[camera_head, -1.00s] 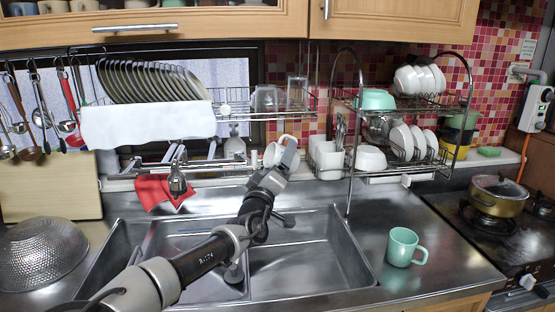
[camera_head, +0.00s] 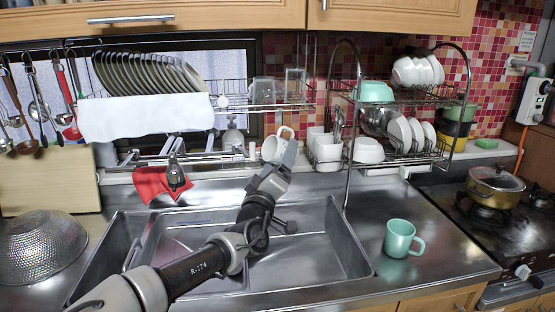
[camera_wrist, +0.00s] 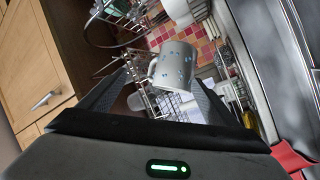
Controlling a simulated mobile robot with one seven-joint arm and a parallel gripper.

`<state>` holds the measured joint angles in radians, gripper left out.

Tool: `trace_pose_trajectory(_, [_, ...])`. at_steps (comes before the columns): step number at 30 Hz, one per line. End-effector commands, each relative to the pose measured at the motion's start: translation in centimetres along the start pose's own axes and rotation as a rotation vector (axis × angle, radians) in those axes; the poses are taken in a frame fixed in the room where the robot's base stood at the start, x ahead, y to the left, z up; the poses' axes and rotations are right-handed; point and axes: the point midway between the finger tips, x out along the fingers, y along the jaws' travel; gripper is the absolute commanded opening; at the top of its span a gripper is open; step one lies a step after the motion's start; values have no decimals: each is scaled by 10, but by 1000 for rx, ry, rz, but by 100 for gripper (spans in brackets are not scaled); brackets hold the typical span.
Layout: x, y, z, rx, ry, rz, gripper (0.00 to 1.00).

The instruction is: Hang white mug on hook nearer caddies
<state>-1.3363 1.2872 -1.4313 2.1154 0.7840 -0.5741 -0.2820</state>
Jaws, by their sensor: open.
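The white mug (camera_head: 274,150) is at the back of the sink, just left of the white caddies (camera_head: 326,150), its handle toward the upper right. In the wrist view the mug (camera_wrist: 172,68) shows small blue marks and its handle on the left. My gripper (camera_head: 284,160) is in front of the mug and partly covers its right side. In the wrist view the fingers of my gripper (camera_wrist: 160,82) are spread, with the mug between or just beyond the tips; contact cannot be told. The hook and what bears the mug cannot be made out.
A wire rack (camera_head: 262,106) with plates and glasses is above the mug. A two-tier dish rack (camera_head: 397,155) stands to the right. A mint mug (camera_head: 402,240) is on the right counter. A red cloth (camera_head: 150,185) hangs left of my arm. The sink basin is empty.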

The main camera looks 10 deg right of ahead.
Motion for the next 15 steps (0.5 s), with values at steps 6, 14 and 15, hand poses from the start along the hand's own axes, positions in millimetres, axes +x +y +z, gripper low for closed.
trace_pose_trajectory(6, [-10,5,2,1,-1,0,83])
trace_pose_trajectory(14, [-19,9,4,0,-1,1,83])
trace_pose_trajectory(15, [-20,10,4,0,-1,1,83])
